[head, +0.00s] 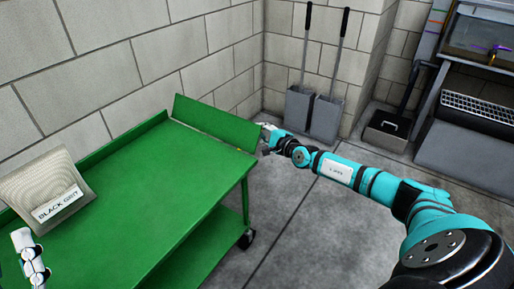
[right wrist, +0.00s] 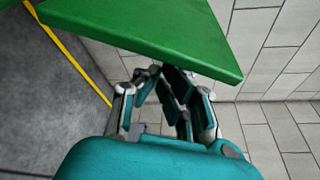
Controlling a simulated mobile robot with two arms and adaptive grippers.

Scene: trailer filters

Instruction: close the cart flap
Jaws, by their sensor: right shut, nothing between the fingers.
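The green cart (head: 125,180) stands at the left in the head view. Its flap (head: 212,122), a green panel, stands tilted up along the cart's far right end. My right gripper (head: 266,138) is shut and empty by the flap's right corner. In the right wrist view the shut fingers (right wrist: 160,72) are close under a green panel (right wrist: 150,28), apparently the flap; whether they touch it I cannot tell. My left gripper (head: 30,262) shows partly at the lower left, over the cart top; its fingers are not clear.
A mesh filter labelled BLACK GRIT (head: 48,188) rests on the cart's left part. A block wall (head: 110,70) runs behind the cart. Two grey long-handled dustpans (head: 312,112) stand in the corner. A shelf unit (head: 470,125) is at the right. Floor right of the cart is clear.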

